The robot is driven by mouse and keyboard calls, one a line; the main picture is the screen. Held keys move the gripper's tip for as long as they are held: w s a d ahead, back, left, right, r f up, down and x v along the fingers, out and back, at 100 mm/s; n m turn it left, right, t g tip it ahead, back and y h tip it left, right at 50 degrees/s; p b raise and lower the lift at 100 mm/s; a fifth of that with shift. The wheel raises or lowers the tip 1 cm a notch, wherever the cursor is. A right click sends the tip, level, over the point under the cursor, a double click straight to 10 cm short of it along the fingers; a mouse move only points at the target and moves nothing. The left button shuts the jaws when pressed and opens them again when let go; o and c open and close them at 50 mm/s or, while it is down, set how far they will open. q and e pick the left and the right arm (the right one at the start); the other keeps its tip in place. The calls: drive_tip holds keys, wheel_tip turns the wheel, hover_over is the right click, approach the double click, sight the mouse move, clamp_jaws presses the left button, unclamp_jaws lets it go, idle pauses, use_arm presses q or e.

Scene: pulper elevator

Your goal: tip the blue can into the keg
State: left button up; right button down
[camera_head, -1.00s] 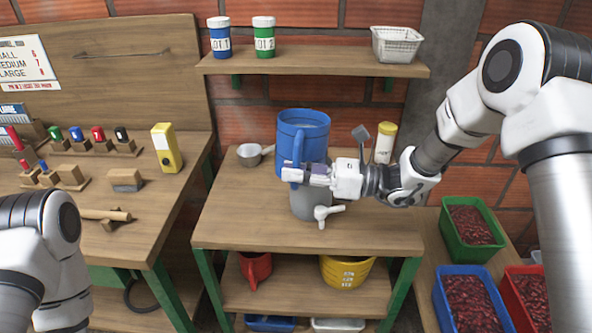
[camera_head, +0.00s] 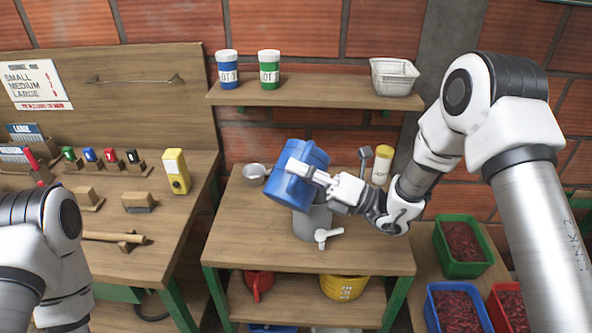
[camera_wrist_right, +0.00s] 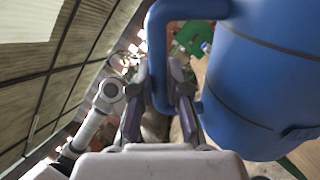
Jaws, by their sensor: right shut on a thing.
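The blue can (camera_head: 268,188) is tilted over the grey keg (camera_head: 316,220), its top leaning to the right in the head view. My right gripper (camera_head: 303,171) is shut on the can's handle. In the right wrist view the blue can (camera_wrist_right: 265,75) fills the right side, and its handle passes between the fingers of my right gripper (camera_wrist_right: 160,100). The keg stands upright on the wooden table with a white tap at its front. The can hides part of the keg's top, and I cannot see inside either. My left gripper is out of view.
A metal scoop (camera_head: 254,173) lies behind the can, and a yellow-lidded jar (camera_head: 382,165) stands at the table's back right. The table's front (camera_head: 260,252) is clear.

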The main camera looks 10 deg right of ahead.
sight(312, 155)
drive_tip(key=shift+w+d+r+m+t+p, duration=0.3)
drive_tip(key=shift+d+m+t, duration=0.1)
drive_tip(key=shift+m, duration=0.4)
drive_tip(key=w+d+m+t, duration=0.1)
drive_tip(key=m, duration=0.1)
drive_tip(key=w+d+m+t+h+p, duration=0.1)
drive_tip(key=m, duration=0.1)
drive_tip(key=w+m, duration=0.1)
drive_tip(key=m, duration=0.1)
drive_tip(key=shift+w+d+t, duration=0.1)
drive_tip(key=shift+d+t, duration=0.3)
drive_tip(key=w+d+m+h, duration=0.1)
drive_tip(key=m, duration=0.1)
drive_tip(key=w+d+m+t+h, duration=0.1)
drive_tip(key=m, duration=0.1)
drive_tip(key=w+d+m+t+h, duration=0.1)
drive_tip(key=m, duration=0.1)
drive_tip(key=shift+w+d+p, duration=0.2)
drive_tip(key=shift+w+p, duration=0.15)
drive_tip(key=shift+w, duration=0.05)
drive_tip(key=shift+w+d+r+m+t+h, duration=0.1)
drive_tip(key=shift+w+d+m+t+h, duration=0.25)
drive_tip(key=shift+w+d+m, duration=0.4)
drive_tip(key=shift+w+d+r+m+t+h, duration=0.1)
drive_tip(key=shift+w+d+m+t+h, duration=0.25)
drive_tip(key=shift+m, duration=0.7)
drive_tip(key=shift+w+d+m+t+h, duration=0.2)
drive_tip(key=shift+w+d+m+h, duration=0.35)
drive_tip(key=shift+w+m, duration=0.3)
drive_tip(key=shift+s, duration=0.15)
